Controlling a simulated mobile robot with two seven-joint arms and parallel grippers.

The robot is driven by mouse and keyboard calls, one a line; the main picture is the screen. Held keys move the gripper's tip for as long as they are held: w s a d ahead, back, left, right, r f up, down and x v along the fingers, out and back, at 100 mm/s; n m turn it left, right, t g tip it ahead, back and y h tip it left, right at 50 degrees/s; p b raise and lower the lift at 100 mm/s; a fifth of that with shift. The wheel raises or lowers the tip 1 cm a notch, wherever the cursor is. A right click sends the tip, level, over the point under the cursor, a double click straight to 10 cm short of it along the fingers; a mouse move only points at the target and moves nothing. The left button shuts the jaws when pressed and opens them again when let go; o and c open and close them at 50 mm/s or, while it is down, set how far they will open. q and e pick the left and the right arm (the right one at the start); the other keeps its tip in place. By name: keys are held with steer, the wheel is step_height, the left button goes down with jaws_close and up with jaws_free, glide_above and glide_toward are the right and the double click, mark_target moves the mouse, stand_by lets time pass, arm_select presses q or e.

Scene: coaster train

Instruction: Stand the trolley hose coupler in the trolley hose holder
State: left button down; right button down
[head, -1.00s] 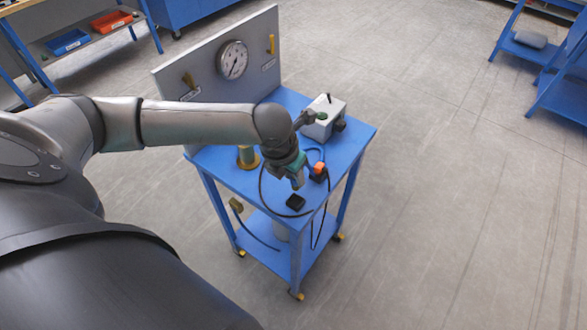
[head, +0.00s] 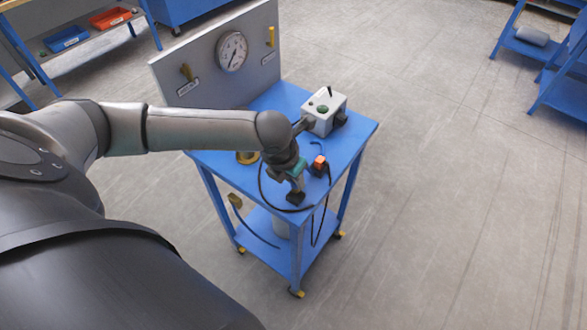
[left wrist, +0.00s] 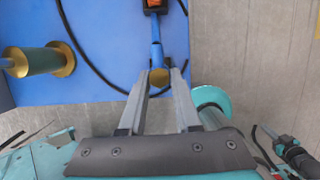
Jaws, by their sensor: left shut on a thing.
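The trolley hose coupler, which I take to be the brass-coloured piece (left wrist: 157,77) with a blue stem, shows between my left fingertips in the left wrist view. My left gripper (head: 296,191) is shut on it and points down at the trolley's near corner. A small black block (head: 295,200), perhaps the hose holder, sits on the trolley top right under the fingertips and is partly covered. The block is not clear in the left wrist view, so I cannot tell whether coupler and block touch. My right gripper is not in view.
The blue trolley (head: 355,140) also carries a grey box (head: 324,112), an orange-and-black connector (head: 319,165), a brass-flanged spool (left wrist: 40,61) and a looping black cable (head: 262,190). A gauge panel (head: 215,55) stands at its back. Open floor lies to the right.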

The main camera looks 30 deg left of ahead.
mark_target(292, 185)
arm_select(q)
steer(key=p, duration=0.2)
steer(key=shift+p, duration=0.3)
stand_by(2.1)
steer(key=shift+f+b, duration=0.8)
steer(key=shift+f, duration=0.8)
stand_by(0.5)
steer(key=c, duration=0.5)
jaws_free()
steer(key=shift+c, duration=0.2)
steer(key=p+v, duration=0.2)
steer(key=v, duration=1.3)
steer(key=shift+r, duration=0.2)
